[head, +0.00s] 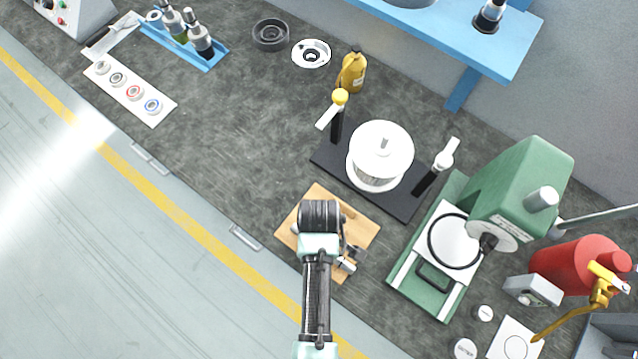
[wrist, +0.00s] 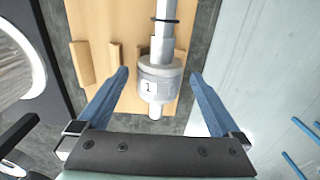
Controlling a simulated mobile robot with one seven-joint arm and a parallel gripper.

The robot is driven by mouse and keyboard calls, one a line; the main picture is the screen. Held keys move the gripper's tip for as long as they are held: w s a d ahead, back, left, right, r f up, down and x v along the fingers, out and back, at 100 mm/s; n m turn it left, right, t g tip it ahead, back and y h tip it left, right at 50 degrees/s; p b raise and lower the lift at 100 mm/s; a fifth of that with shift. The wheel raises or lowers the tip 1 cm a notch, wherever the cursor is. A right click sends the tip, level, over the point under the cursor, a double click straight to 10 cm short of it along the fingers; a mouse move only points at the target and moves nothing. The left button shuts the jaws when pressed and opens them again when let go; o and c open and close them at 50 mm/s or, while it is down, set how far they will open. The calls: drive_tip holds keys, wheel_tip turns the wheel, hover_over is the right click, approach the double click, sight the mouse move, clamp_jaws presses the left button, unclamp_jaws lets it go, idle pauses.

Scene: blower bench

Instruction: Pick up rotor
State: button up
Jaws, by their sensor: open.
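The rotor appears to be a grey metal shaft with a thicker drum marked "1" (wrist: 160,80), lying on a wooden board (wrist: 100,28). A dark ring sits around the shaft. In the wrist view the drum lies between the two blue fingers of my gripper (wrist: 160,88), with a gap on each side. My gripper is open and does not touch it. In the head view my gripper (head: 346,256) is over the lower right part of the wooden board (head: 322,270), and my arm hides most of the rotor.
A black stand (head: 402,200) with a white drum (head: 382,146) is just right of the board. A green machine (head: 525,190) stands further right, with a red canister (head: 575,265) beyond it. A yellow bottle (head: 352,72) stands behind. The bench's left middle is clear.

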drive_tip(key=shift+f, duration=0.15)
clamp_jaws()
drive_tip(key=shift+w, duration=0.15)
idle(0.5)
